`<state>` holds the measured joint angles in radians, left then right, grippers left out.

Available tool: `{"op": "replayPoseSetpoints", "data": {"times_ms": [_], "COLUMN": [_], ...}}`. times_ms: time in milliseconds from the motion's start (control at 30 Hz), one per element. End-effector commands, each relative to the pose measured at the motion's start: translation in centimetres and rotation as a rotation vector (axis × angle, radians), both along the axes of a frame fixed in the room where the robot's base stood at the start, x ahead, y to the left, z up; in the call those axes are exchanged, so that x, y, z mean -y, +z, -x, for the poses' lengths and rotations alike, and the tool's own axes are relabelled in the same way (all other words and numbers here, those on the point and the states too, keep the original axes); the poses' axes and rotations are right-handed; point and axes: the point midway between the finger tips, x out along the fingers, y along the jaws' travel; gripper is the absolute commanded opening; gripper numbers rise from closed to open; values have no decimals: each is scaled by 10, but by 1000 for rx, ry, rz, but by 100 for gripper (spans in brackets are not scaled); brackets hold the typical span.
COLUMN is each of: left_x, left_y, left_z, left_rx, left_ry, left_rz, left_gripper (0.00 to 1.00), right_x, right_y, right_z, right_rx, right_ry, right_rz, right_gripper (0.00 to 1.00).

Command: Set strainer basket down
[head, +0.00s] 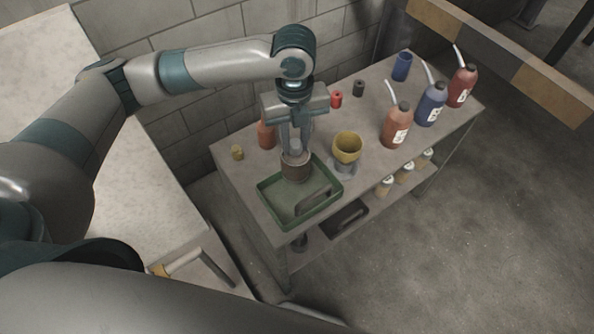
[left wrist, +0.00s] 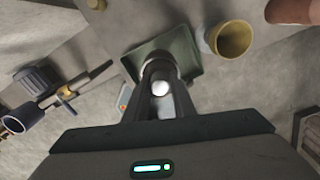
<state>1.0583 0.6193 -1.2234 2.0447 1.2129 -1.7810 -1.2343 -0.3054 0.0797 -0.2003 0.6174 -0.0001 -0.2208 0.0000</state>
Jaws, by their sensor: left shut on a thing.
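The strainer basket (head: 296,168) is a small brownish-grey cylinder, upright, at the upper part of a green tray (head: 270,207). My left gripper (head: 295,150) points down from above and is shut on the basket. I cannot tell whether the basket's bottom touches the tray floor. In the left wrist view the basket (left wrist: 158,68) shows between the fingers, partly hidden by them, with the tray (left wrist: 190,45) behind it. My right gripper is in neither view.
A yellow cup (head: 347,146) stands right of the tray, close to the gripper. A dark grey block (head: 314,200) lies in the tray. An orange-brown bottle (head: 266,135) stands behind left. Several spouted bottles (head: 397,125) stand at the bench's right. A lower shelf holds small jars (head: 384,186).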

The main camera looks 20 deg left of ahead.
Motion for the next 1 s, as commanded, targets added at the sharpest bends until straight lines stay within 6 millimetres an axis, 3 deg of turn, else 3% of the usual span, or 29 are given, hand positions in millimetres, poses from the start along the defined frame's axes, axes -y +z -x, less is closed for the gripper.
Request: {"op": "replayPoseSetpoints", "data": {"times_ms": [300,700,1000], "left_x": [0,0,0], "left_y": [-41,-46,-77], "left_z": [1,0,1], "left_rx": [-1,0,-1], "left_ry": [1,0,1], "left_rz": [1,0,0], "left_gripper": [0,0,0], "right_x": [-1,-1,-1], "right_y": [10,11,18], "right_z": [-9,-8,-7], "right_rx": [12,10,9], "right_ry": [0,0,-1], "right_rz": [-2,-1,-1], "right_gripper": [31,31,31]}}
